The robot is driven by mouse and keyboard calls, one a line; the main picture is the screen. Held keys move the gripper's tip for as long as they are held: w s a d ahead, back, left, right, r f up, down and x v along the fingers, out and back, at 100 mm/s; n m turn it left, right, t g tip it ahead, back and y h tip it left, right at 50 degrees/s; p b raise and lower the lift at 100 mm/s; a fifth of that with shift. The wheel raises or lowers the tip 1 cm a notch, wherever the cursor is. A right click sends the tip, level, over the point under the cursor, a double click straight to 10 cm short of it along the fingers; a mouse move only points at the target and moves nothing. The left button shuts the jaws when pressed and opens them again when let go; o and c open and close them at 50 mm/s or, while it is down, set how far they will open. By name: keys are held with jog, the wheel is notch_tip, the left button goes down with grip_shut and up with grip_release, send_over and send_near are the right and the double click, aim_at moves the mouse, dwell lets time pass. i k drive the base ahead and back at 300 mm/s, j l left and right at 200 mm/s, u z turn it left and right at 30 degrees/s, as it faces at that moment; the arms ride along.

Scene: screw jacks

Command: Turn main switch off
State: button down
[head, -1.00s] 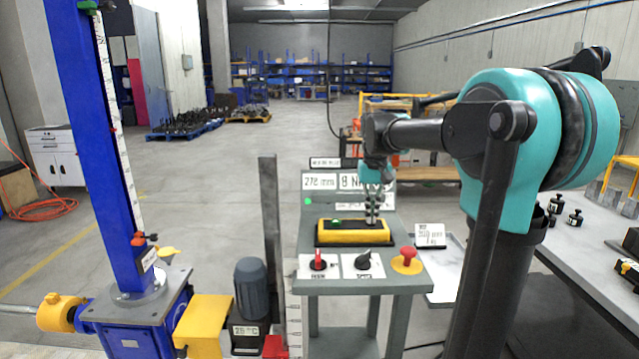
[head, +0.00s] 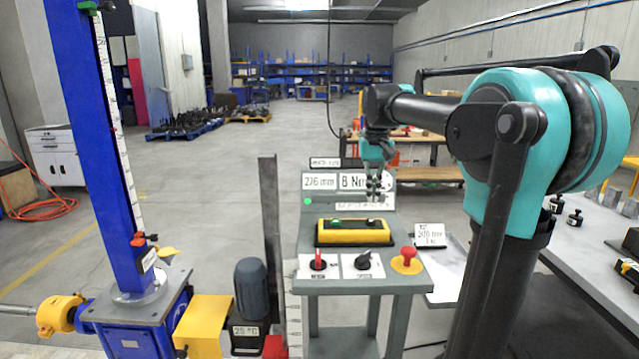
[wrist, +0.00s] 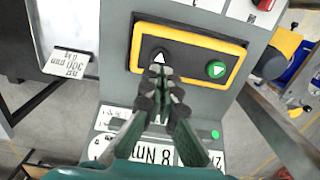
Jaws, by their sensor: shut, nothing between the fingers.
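The main switch (head: 318,260) is a red knob on a white plate at the left front of the grey console (head: 398,279); its small label is hard to read. Its red part shows at the top right edge of the wrist view (wrist: 264,4). My gripper (head: 373,196) is shut and empty, pointing down above the back of the console, behind the yellow-framed button box (head: 353,239). In the wrist view my gripper (wrist: 161,72) lies in front of that box, close to its white triangle button. It is apart from the red switch.
A black selector knob (head: 363,261) and a red mushroom button (head: 407,254) stand right of the switch. The box has a lit green button (wrist: 216,69). The blue screw jack (head: 118,180) and a grey post (head: 269,220) stand left.

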aim_at(318, 265)
jog(key=k, duration=1)
